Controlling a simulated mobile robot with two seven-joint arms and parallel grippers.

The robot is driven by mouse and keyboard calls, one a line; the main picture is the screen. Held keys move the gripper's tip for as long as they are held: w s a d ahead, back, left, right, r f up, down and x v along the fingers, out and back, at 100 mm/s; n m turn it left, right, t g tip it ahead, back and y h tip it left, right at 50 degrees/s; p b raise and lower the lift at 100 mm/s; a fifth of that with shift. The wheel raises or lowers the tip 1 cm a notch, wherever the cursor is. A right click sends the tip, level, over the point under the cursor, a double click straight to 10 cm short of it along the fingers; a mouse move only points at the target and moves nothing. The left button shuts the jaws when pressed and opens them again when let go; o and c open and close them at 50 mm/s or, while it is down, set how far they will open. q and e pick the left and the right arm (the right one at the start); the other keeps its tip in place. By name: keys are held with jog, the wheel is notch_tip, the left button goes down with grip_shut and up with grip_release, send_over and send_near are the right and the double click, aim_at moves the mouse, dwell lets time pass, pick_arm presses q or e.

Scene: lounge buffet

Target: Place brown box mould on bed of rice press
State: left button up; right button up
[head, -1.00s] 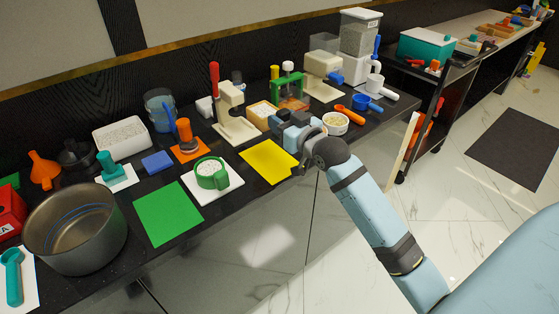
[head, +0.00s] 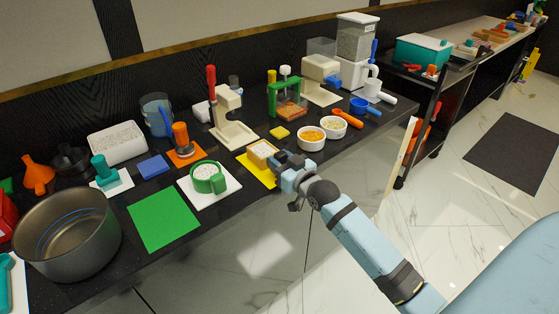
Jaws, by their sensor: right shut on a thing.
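The brown box mould (head: 260,154), a small tan box with white grains in its top, is at the far edge of the yellow mat (head: 246,164). My right gripper (head: 279,163) is shut on its right side; its fingertips are partly hidden. I cannot tell whether the box touches the mat. A cream press with a red lever (head: 228,106) stands just behind and left of the box, and its flat cream bed (head: 236,135) looks bare. A second cream press (head: 319,74) stands further back right. My left gripper is not in view.
A green-framed press (head: 286,92) stands behind the box. A yellow block (head: 280,132) and two bowls, one with orange contents (head: 312,135), are to the right. A green ring mould (head: 206,179) on a white board is to the left. The green mat (head: 163,218) is clear.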

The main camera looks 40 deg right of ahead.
jog(key=shift+f, duration=0.1)
jog(key=o, duration=1)
jog(key=shift+f, duration=0.1)
